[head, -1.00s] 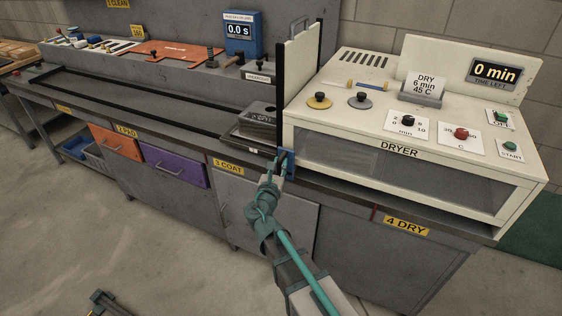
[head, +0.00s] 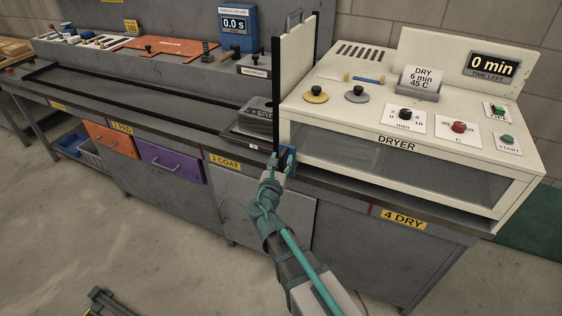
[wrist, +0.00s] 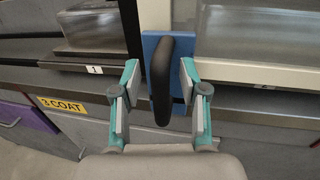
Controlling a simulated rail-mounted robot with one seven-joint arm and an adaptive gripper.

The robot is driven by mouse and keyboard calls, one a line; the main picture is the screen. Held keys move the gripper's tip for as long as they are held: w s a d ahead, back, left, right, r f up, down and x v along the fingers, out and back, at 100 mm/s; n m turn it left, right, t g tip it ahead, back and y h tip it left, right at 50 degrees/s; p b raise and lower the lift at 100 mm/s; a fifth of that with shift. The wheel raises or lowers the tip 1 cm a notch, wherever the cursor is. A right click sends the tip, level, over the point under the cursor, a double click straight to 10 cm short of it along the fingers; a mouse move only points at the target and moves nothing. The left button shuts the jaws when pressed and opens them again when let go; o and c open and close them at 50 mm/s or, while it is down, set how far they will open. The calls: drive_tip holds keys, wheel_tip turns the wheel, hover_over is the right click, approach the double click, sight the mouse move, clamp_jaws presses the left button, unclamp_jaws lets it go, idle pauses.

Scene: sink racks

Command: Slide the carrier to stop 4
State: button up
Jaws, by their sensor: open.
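The carrier (head: 240,137) sits on the rail at the dryer's left end, with a dark block under a clear cover. In the wrist view its front edge (wrist: 60,66) bears a tag "1". A blue plate (head: 290,158) with an upright black handle stands at the dryer's lower left front corner. The plate (wrist: 184,80) and the handle (wrist: 163,78) also show in the wrist view. My gripper (head: 276,158) is open, and in the wrist view its fingers (wrist: 160,82) are on either side of the black handle. I cannot tell whether they touch it.
The dryer (head: 350,140) stands right of the carrier, with a "4 DRY" label (head: 403,219) below. A tall white panel with a black edge (head: 297,75) rises at its left end. The rail (head: 120,108) runs clear to the left, past the "3 COAT" label (head: 225,161).

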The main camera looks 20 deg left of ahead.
drive_tip(key=s, duration=1.2)
drive_tip(key=shift+d, duration=0.4)
